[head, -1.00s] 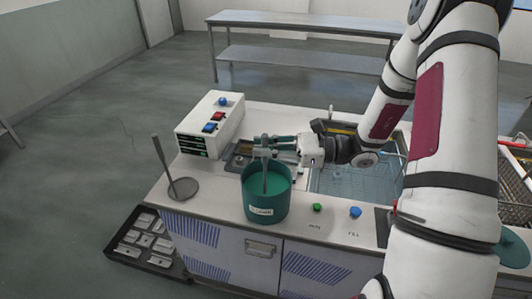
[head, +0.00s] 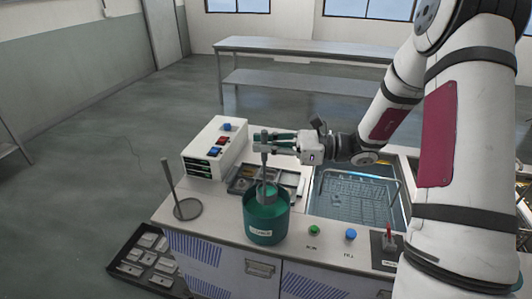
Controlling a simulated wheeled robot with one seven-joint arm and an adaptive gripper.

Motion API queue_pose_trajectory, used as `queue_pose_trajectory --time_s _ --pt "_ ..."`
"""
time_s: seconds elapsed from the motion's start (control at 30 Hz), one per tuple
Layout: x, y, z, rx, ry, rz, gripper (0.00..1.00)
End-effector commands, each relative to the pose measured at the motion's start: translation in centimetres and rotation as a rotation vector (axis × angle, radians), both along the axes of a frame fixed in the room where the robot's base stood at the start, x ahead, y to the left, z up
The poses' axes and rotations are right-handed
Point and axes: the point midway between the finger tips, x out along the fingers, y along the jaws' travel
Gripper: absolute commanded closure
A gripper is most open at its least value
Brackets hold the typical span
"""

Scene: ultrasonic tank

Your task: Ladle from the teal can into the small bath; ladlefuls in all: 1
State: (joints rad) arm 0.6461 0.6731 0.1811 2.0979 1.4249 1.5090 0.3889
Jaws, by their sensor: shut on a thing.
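The teal can (head: 266,226) stands on the counter's front edge, with a white label on its front. My gripper (head: 270,142) is above it, shut on the upright handle of the ladle (head: 265,163). The ladle's grey cup (head: 267,191) is at the can's mouth, its lower part hidden by the rim or the liquid; its contents cannot be made out. A small rectangular recess (head: 238,184), seemingly the small bath, lies just behind the can, partly hidden by it.
A larger tank (head: 312,206) with a wire basket is to the right. A white control box (head: 213,150) and a round-based upright stand (head: 187,210) are on the left. Green and blue buttons (head: 350,234) and a red switch sit along the front edge.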

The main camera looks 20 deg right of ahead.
Motion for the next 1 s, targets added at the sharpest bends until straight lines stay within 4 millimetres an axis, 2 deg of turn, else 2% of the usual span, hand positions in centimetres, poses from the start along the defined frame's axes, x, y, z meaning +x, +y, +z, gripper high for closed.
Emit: queue_pose_trajectory --time_s 0.6,1.0 --pt "-0.1 0.0 5.6 -0.001 -0.002 0.000 1.00" --pt "0.0 0.0 6.2 0.000 -0.001 0.000 1.00"
